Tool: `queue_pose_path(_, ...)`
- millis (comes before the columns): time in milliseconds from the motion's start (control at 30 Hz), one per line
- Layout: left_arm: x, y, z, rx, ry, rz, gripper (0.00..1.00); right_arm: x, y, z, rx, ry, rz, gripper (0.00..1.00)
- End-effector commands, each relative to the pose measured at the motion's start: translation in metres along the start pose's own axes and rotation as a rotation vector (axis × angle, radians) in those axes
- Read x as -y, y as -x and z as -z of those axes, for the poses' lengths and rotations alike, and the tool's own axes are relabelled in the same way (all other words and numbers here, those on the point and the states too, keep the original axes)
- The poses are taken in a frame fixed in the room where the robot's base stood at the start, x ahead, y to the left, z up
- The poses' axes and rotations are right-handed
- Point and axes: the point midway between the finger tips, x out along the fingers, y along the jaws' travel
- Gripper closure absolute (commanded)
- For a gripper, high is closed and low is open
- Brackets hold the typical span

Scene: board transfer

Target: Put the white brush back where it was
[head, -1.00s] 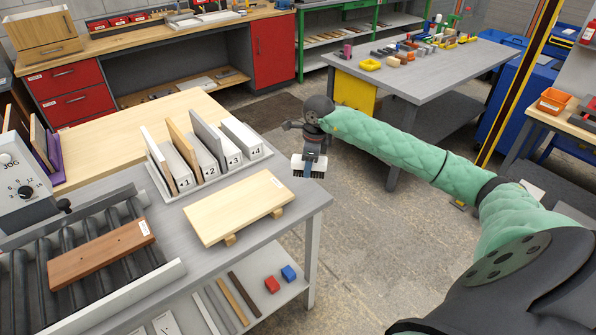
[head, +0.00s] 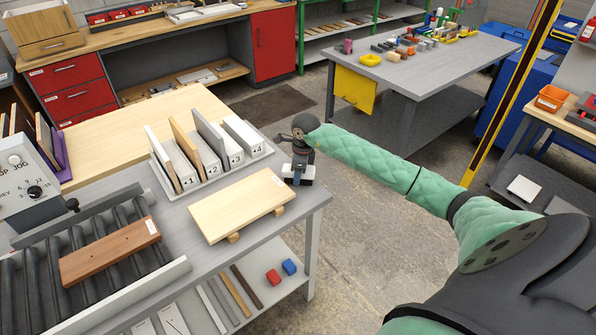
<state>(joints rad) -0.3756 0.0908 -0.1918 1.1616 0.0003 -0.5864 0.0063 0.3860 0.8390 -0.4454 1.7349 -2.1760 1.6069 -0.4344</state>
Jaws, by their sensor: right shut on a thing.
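The white brush (head: 305,176) is in the head view, at the right rear corner of the grey table (head: 318,196), just beyond the pale board. My right gripper (head: 299,166) points down and is shut on it from above. The gripper hides much of the brush, and its bristles do not show clearly. I cannot tell whether the brush touches the tabletop. My left gripper is not in view.
The pale board (head: 240,204) lies on small wooden blocks beside the brush. A white rack (head: 172,188) with upright boards and numbered blocks stands behind it. A brown board (head: 108,250) lies on the roller conveyor (head: 30,285) at the left.

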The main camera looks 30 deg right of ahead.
Motion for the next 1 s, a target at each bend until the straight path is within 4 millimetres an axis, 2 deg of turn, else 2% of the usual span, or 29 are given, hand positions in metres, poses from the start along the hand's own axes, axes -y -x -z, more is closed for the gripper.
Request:
queue_pose_path(467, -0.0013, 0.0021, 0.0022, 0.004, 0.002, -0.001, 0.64, 0.0001, -0.0031, 0.0004, 0.0, 0.001, 0.001, 0.84)
queue_pose_path(500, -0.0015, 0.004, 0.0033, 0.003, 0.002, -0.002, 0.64, 0.0, -0.0027, 0.0004, 0.0, 0.001, 0.001, 0.53)
queue_pose_path(600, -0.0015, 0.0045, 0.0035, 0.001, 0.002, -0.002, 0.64, -0.0001, -0.0026, 0.0004, 0.0, 0.001, 0.0, 0.37)
queue_pose_path(1000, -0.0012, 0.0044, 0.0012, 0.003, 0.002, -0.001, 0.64, -0.0002, -0.0008, 0.0, 0.0, 0.001, 0.0, 0.37)
